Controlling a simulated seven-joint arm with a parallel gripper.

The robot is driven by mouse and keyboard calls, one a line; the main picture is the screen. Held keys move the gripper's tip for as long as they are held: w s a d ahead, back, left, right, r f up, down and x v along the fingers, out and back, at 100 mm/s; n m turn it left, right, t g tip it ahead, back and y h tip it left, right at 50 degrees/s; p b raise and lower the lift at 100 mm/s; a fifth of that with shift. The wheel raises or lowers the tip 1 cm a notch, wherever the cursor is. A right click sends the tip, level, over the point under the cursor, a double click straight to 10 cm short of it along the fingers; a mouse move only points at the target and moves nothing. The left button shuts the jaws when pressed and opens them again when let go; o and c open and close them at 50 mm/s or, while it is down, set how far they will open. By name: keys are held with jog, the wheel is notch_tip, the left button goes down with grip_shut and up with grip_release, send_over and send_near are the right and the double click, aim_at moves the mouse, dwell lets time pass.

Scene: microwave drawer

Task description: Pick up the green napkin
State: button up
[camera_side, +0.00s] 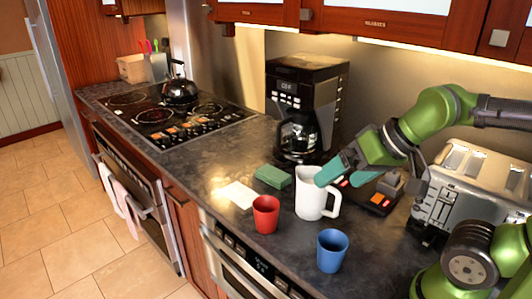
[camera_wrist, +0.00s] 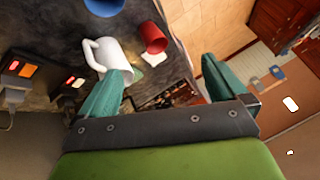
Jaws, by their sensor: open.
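My gripper (camera_side: 342,173) is open and empty, above and to the right of the napkin, close to the white pitcher (camera_side: 309,200) in the side view. In the wrist view its two teal fingers (camera_wrist: 166,68) are spread apart, with the white napkin (camera_wrist: 154,59) and the white pitcher (camera_wrist: 112,57) beyond them.
A red cup (camera_side: 266,216) and a blue cup (camera_side: 331,252) stand near the counter's front. A black coffee machine (camera_side: 301,90) stands behind the green napkin. A toaster (camera_side: 472,195) is at the right. The counter left of the napkins is clear up to the stove (camera_side: 160,115).

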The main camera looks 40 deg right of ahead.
jog(key=shift+d+f, duration=0.1)
jog(key=n+g+h, duration=0.2)
jog(key=n+g, duration=0.2)
jog(key=n, duration=0.1)
send_over(273, 172)
jog(key=s, duration=0.2)
jog(key=f, duration=1.8)
jog(key=shift+d+f, duration=0.2)
jog(key=shift+a+x, duration=0.15)
jog(key=shift+x, duration=1.2)
jog(key=shift+a+x, duration=0.1)
jog(key=shift+x, duration=1.25)
jog(key=shift+c, duration=0.5)
